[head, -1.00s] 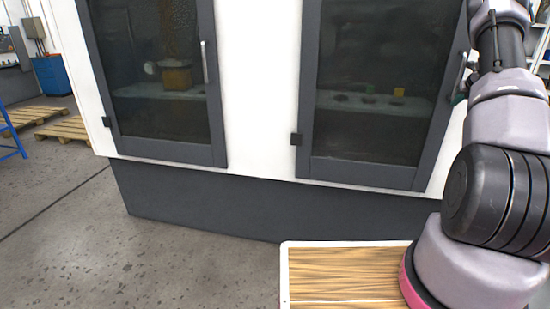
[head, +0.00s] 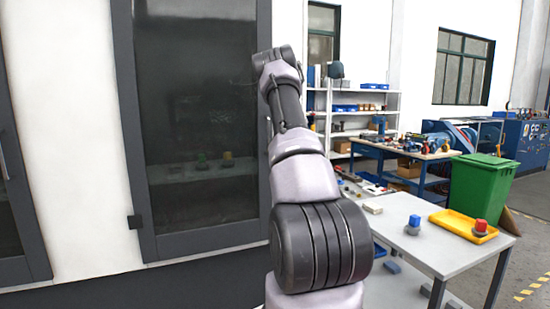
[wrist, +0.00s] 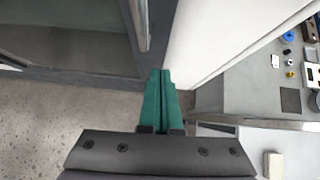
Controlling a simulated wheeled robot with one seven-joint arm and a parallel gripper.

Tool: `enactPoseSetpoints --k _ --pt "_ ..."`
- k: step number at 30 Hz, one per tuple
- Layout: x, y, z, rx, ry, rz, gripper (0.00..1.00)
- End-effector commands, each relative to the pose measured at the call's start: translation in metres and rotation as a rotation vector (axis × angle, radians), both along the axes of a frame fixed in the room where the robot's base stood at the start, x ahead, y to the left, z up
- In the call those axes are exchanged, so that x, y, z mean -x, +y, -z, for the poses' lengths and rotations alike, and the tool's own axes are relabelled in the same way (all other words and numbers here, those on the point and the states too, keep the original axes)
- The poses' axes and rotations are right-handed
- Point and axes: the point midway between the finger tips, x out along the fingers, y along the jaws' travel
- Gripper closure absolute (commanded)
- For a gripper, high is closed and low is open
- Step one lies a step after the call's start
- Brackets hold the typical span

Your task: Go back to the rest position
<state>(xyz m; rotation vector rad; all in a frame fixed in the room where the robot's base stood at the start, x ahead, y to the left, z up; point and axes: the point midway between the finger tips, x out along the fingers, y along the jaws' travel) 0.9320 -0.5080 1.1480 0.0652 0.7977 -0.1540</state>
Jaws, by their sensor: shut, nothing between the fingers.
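My gripper (wrist: 162,78) shows in the wrist view with its two green fingers together and nothing between them. It points at the gap between a dark-framed cabinet door (wrist: 85,72) and a white panel (wrist: 210,40). In the head view my arm rises through the middle of the picture, bends at the top and hides my gripper. A red-topped valve (head: 480,227) stands in a yellow tray (head: 461,226) on a grey table (head: 415,250) at the right. A blue-topped valve (head: 413,224) stands on the table beside the tray.
The white machine cabinet (head: 75,150) with dark glass doors stands close at left. A green bin (head: 481,192) is behind the table. A workbench (head: 400,152) and shelves (head: 362,105) are farther back. In the wrist view, small parts lie on a grey top (wrist: 265,85) at right.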

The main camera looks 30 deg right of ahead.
Motion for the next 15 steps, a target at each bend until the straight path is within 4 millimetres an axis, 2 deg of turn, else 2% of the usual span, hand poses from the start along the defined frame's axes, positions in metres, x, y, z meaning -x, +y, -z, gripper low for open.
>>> enactPoseSetpoints --k 6,15 --pt "0.025 0.005 -0.025 0.001 0.0 -0.001 1.0" --pt "0.036 0.007 -0.035 0.0 0.002 -0.001 1.0"
